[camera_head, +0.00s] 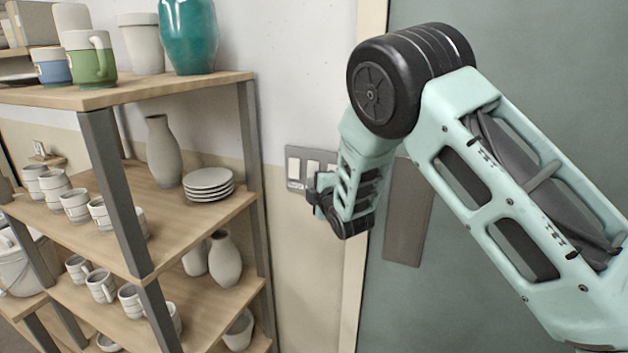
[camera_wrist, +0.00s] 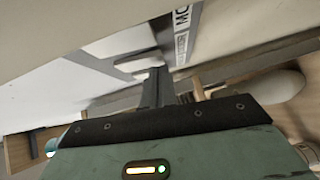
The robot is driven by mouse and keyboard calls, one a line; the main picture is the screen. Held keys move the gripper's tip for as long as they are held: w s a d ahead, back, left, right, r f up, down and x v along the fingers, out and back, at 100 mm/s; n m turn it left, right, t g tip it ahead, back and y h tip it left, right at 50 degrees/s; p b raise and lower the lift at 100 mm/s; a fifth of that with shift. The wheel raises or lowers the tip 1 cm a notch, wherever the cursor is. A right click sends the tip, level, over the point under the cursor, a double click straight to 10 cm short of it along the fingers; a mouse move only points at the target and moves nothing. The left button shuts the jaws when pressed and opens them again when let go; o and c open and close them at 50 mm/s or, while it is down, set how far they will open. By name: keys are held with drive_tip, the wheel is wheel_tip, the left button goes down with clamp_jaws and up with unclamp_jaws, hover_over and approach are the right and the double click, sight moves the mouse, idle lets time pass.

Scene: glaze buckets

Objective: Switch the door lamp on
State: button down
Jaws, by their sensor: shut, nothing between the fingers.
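A grey switch panel (camera_head: 302,158) with white rocker switches is on the wall left of the door frame. In the wrist view, the shut fingers (camera_wrist: 157,88) point at the panel (camera_wrist: 186,35), close to a white rocker (camera_wrist: 138,62). Lettering on the panel is only partly readable. No door lamp is in view.
A wooden shelf rack (camera_head: 205,88) with mugs, vases and stacked plates (camera_head: 209,182) stands left of the panel. A grey-green door (camera_head: 530,60) with a flat plate (camera_head: 405,235) lies behind my arm. A strip of bare wall (camera_head: 300,260) is below the panel.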

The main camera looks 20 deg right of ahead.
drive_tip(key=shift+w+f, duration=0.1)
idle(0.3)
drive_tip(key=shift+w+d+t+b, duration=0.2)
drive_tip(key=shift+d+t+b, duration=0.1)
drive_tip(key=shift+b, duration=0.6)
drive_tip(key=shift+a, duration=0.1)
